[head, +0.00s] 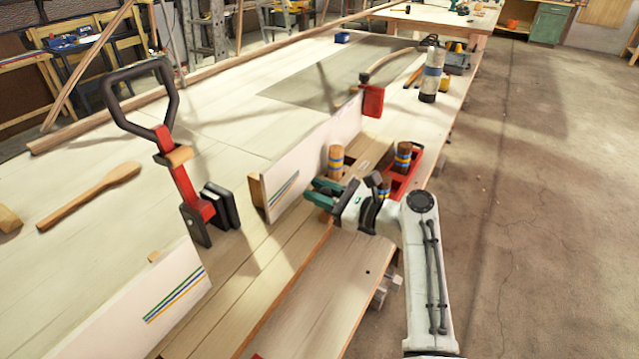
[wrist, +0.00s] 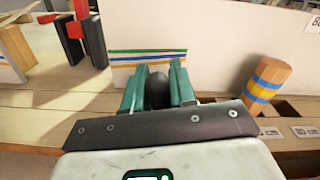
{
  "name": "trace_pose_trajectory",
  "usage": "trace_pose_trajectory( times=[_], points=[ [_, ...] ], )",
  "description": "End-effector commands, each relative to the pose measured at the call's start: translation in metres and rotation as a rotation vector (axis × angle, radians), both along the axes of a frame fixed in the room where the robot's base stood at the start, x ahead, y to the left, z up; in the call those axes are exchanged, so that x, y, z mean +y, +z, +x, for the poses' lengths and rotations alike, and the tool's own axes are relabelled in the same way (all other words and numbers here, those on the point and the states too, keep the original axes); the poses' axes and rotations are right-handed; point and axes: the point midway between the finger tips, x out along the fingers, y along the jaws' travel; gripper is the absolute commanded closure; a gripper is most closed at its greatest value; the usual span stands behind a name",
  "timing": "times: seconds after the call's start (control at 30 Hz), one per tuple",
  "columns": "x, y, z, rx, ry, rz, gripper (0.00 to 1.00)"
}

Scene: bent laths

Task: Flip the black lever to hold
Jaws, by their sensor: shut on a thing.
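My gripper (head: 317,191) has green fingers and reaches left from the white arm toward a white upright board (head: 312,155). In the wrist view the fingers (wrist: 158,78) are closed around a dark rounded knob (wrist: 157,92). The knob may be the end of the black lever; its stem and pivot are hidden. Coloured stripes (wrist: 140,55) run across the board behind the fingers. A red arm with a large black loop handle (head: 110,102) stands upright on the bench, well left of my gripper. No hold marking is readable.
Wooden pegs with blue and yellow bands (head: 336,160) stand just beyond my gripper, near a red tray (head: 408,178). A second white striped board (head: 150,310) is at the near left. A wooden paddle (head: 92,196) lies on the bench (head: 225,130). Floor to the right is clear.

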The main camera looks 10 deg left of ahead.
Motion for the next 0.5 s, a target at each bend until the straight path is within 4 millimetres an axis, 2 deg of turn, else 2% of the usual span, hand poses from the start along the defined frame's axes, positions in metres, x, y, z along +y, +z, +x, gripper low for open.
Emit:
trace_pose_trajectory(
  times=[0.03, 0.5],
  points=[
    [-0.001, 0.005, 0.002, 0.033, -0.001, 0.01, 1.0],
    [-0.007, 0.002, 0.016, 0.263, 0.0, 0.094, 1.0]
  ],
)
